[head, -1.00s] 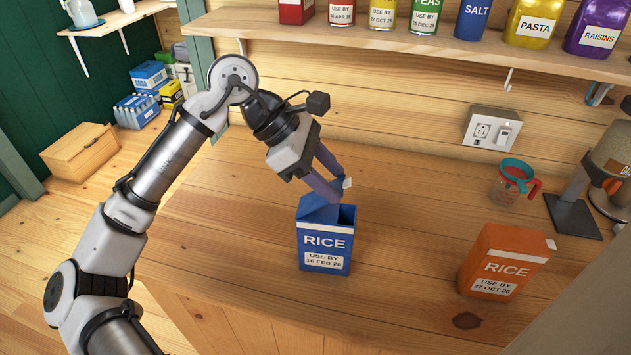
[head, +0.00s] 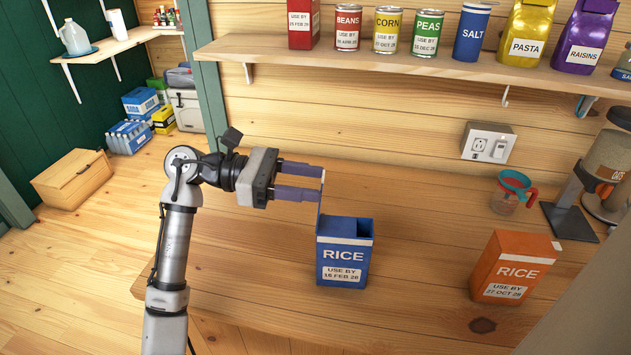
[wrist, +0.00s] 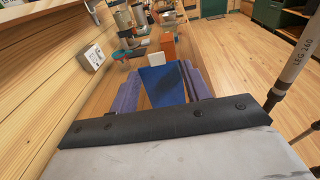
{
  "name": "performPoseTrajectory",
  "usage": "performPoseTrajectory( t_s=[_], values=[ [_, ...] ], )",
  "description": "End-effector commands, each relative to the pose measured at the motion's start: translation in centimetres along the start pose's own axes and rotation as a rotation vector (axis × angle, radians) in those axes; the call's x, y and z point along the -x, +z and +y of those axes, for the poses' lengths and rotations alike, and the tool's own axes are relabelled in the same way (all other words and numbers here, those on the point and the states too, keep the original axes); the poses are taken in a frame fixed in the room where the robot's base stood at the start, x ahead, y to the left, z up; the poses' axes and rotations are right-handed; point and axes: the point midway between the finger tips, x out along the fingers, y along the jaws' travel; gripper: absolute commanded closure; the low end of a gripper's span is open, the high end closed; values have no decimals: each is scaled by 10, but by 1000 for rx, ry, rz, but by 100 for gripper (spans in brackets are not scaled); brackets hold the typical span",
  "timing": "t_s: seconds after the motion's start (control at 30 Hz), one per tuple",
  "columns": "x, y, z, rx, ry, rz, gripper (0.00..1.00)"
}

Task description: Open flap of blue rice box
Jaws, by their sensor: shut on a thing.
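The blue rice box (head: 343,262) stands upright on the wooden counter, its label facing the head camera. Its top shows a dark opening. Its flap (head: 320,208) stands about vertical at the box's left edge, seen nearly edge-on. My gripper (head: 322,182) lies level, left of and above the box, with its purple fingertips shut on the upper part of the flap. In the wrist view the blue flap (wrist: 163,84) shows between the two fingers, with a white tab at its far end. The box's body is mostly hidden there.
An orange rice box (head: 514,266) stands to the right on the counter, with a measuring cup (head: 511,192) and a dispenser (head: 605,165) behind it. A shelf (head: 400,62) with cans and bags runs along the wall above. The counter between the two boxes is clear.

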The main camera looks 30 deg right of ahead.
Motion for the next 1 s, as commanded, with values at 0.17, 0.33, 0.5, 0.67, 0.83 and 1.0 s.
performPoseTrajectory(
  t_s=[0.17, 0.33, 0.5, 0.67, 0.83, 1.0],
  values=[
    [8, -4, 0, 1, 1, -94, 93],
    [13, -6, 0, 0, 1, -144, 93],
    [15, -6, 0, -1, 0, -165, 93],
    [15, -6, 0, -1, 0, -169, 93],
    [15, -6, 0, -1, 0, -168, 93],
    [15, -6, 0, -1, 0, -168, 38]
  ],
)
